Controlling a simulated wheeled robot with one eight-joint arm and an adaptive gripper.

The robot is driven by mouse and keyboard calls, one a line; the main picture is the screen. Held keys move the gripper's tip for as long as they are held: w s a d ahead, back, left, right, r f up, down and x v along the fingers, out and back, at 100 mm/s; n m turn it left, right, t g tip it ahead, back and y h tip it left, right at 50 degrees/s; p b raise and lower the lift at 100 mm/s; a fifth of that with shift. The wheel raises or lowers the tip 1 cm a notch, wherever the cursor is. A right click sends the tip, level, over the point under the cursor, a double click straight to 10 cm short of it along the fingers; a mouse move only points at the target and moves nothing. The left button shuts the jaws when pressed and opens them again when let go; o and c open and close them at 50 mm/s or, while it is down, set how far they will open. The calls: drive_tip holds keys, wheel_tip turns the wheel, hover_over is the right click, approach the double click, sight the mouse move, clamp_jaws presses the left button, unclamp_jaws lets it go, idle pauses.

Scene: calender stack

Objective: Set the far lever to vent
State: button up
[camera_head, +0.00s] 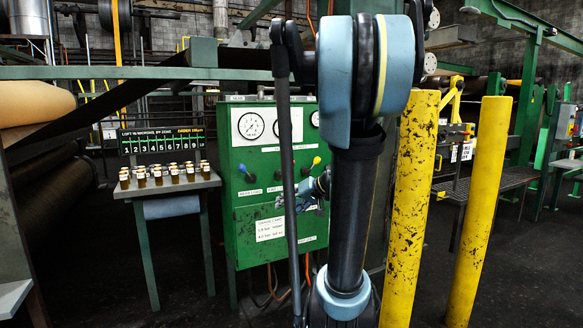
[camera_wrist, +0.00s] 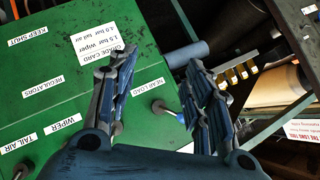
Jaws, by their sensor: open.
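A green control panel (camera_head: 275,165) carries the levers. In the head view one lever with a dark blue knob (camera_head: 242,168) is on its left, and a yellow knob (camera_head: 316,160) shows at its right beside my arm. My gripper (camera_head: 308,192) is in front of the panel's right half; my arm hides part of the panel. In the wrist view, which is turned over, my gripper (camera_wrist: 160,60) is open with nothing between its fingers. A lever with a grey-blue knob (camera_wrist: 158,107) shows between the fingers, nearer their base, by a load label. I cannot tell its setting.
Dial gauges (camera_head: 251,125) sit at the panel's top. A small table (camera_head: 150,190) with several brown jars stands to the left. Two yellow posts (camera_head: 408,205) (camera_head: 482,200) stand to the right of my arm. Hoses hang below the panel.

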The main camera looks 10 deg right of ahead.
drive_tip(key=w+d+r+t+y, duration=0.1)
drive_tip(key=w+d+r+t, duration=0.15)
drive_tip(key=w, duration=0.25)
drive_tip(key=w+d+r+t+y, duration=0.1)
drive_tip(key=w+d+r, duration=0.25)
drive_tip(key=w, duration=0.25)
drive_tip(key=m+t, duration=0.2)
drive_tip(key=t, duration=0.2)
approach(292, 163)
drive_tip(key=x, duration=1.1)
drive_tip(key=shift+w+d+f, duration=0.25)
drive_tip(key=shift+w, duration=0.15)
clamp_jaws()
